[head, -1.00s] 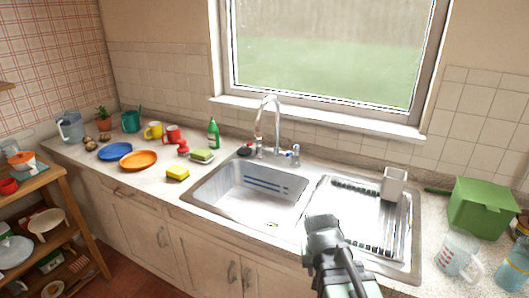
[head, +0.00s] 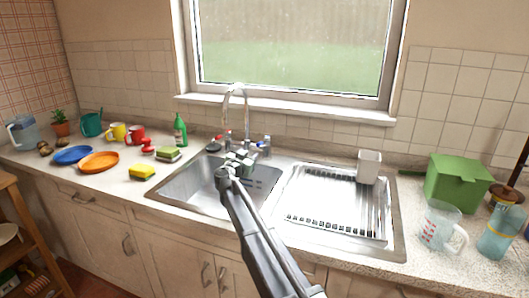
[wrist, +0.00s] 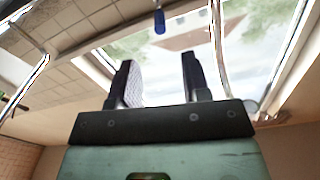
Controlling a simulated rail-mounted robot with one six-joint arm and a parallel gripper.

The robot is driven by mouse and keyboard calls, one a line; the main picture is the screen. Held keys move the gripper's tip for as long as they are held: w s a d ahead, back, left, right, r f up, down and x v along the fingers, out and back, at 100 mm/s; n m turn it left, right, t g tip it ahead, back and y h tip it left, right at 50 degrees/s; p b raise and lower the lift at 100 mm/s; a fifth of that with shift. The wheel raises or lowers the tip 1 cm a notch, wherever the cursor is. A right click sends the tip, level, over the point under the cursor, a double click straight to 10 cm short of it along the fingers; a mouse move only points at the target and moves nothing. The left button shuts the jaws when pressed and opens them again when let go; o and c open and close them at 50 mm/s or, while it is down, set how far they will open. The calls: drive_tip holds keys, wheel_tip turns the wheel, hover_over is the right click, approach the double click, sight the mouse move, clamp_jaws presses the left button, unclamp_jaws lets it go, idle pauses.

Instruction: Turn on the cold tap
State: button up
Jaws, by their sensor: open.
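The chrome tap with its tall curved spout (head: 236,97) stands behind the sink, below the window. A small chrome handle with blue on it (head: 258,146) is right of the spout's base. In the wrist view a blue-ended handle (wrist: 159,20) shows beyond my fingers, lined up with the gap between them and apart from them. My gripper (head: 240,157) is over the back of the left sink basin, just in front of the tap's base, and partly hides it. In the wrist view my gripper (wrist: 158,72) is open with nothing between its fingers.
The sink basin (head: 185,192) is empty beneath my arm. The ribbed drainer (head: 330,205) lies right of it, with a white holder (head: 369,167) at its back. A green bottle (head: 181,131) and sponge (head: 142,172) stand left. The window sill (head: 300,113) is behind the tap.

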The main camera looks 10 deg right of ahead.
sight(258, 145)
drive_tip(key=x, duration=1)
drive_tip(key=shift+w+d, duration=0.15)
drive_tip(key=shift+w, duration=0.15)
clamp_jaws()
